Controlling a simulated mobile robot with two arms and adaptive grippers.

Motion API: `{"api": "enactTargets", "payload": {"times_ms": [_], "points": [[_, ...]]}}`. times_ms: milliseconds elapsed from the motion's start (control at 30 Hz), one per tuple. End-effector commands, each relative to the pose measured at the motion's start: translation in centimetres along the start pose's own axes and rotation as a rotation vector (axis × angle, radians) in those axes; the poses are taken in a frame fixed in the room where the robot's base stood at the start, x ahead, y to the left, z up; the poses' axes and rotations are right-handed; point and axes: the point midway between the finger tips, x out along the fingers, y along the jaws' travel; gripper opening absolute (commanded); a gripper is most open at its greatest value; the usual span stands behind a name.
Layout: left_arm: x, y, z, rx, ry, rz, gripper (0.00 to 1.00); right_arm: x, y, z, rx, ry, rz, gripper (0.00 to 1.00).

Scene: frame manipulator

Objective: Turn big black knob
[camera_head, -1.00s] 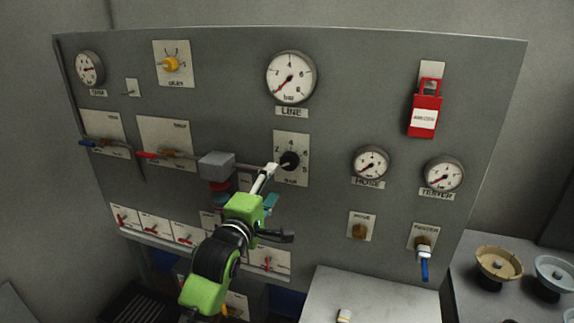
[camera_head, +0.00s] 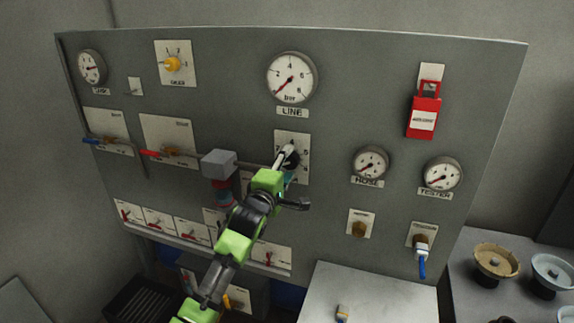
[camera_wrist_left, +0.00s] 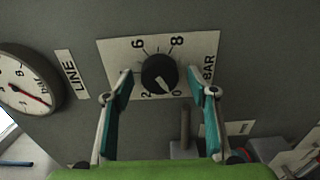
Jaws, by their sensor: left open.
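The big black knob (camera_head: 294,158) sits on a white dial plate (camera_head: 305,143) marked in BAR, below the LINE gauge. In the left wrist view the knob (camera_wrist_left: 159,71) is round, and its white mark points down between 2 and 0. My left gripper (camera_head: 289,162) is in front of the dial and partly covers the knob in the head view. In the left wrist view its two teal-padded fingers stand open, one on each side of the knob, with visible gaps between them and it. My right gripper is not in view.
The LINE gauge (camera_head: 291,77) is above the dial. A grey block valve (camera_head: 219,163) with a pipe sits to its left. A red lockout tag (camera_head: 424,118) and the hose gauge (camera_head: 370,163) are to the right. A grey table (camera_head: 375,285) stands below.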

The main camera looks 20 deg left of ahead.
Motion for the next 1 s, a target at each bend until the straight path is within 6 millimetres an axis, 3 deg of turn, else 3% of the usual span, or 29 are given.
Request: {"api": "enactTargets", "payload": {"times_ms": [133,267,300,667,1000], "points": [[-0.01,0.00,-0.01,0.000,0.000,0.000,0.50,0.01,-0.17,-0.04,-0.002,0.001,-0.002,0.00],[-0.02,0.00,0.00,0.000,0.000,0.000,0.16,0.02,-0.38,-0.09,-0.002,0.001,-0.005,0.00],[-0.02,0.00,-0.01,0.000,0.000,0.000,0.14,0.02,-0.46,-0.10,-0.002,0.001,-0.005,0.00],[-0.02,0.00,0.00,0.038,0.000,-0.001,0.14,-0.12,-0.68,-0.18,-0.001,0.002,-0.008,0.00],[0.01,0.03,-0.04,0.260,0.002,-0.002,0.14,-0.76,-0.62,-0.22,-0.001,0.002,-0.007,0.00]]}}
